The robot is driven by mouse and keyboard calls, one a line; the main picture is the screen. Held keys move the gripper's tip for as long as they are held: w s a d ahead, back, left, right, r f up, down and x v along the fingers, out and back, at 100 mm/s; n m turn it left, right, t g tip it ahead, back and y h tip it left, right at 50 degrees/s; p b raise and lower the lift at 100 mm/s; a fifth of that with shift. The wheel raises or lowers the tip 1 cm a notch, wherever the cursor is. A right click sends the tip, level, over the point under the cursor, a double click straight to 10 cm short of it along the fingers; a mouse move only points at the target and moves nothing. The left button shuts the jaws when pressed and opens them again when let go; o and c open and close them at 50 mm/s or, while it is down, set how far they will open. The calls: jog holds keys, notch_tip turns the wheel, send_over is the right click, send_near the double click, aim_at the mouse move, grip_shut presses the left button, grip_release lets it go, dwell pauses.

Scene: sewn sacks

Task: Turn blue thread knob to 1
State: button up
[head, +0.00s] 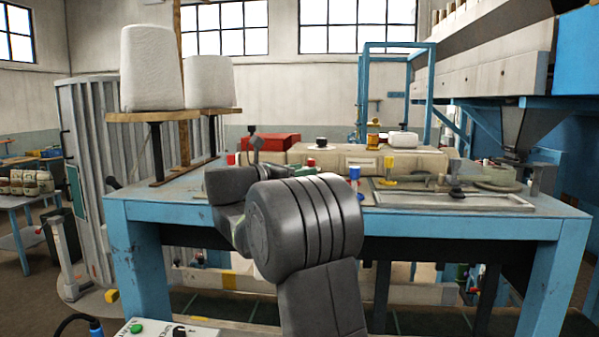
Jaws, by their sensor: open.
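A small blue knob (355,174) shows on the front side of the beige sewing machine (345,156) on the blue table. It stands just right of my arm's large grey joint, and its lower part is close to the joint's edge. Its pointer and any numbers are too small to read. A red knob (311,162) is to its left and a yellow knob (389,163) to its right. My arm rises in front of the table and bends to the left. My gripper cannot be made out; the arm's own links seem to hide it.
The blue table (500,222) spans the middle. Two white thread cones (151,68) stand on a wooden shelf at the left. A blue frame (431,90) rises behind the machine. A metal plate (450,200) lies on the table's right part. A control box (165,329) is at the bottom.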

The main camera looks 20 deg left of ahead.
jog(key=b+v, duration=0.3)
jog(key=v, duration=1)
jog(key=shift+s+a, duration=0.2)
jog(key=shift+s, duration=0.15)
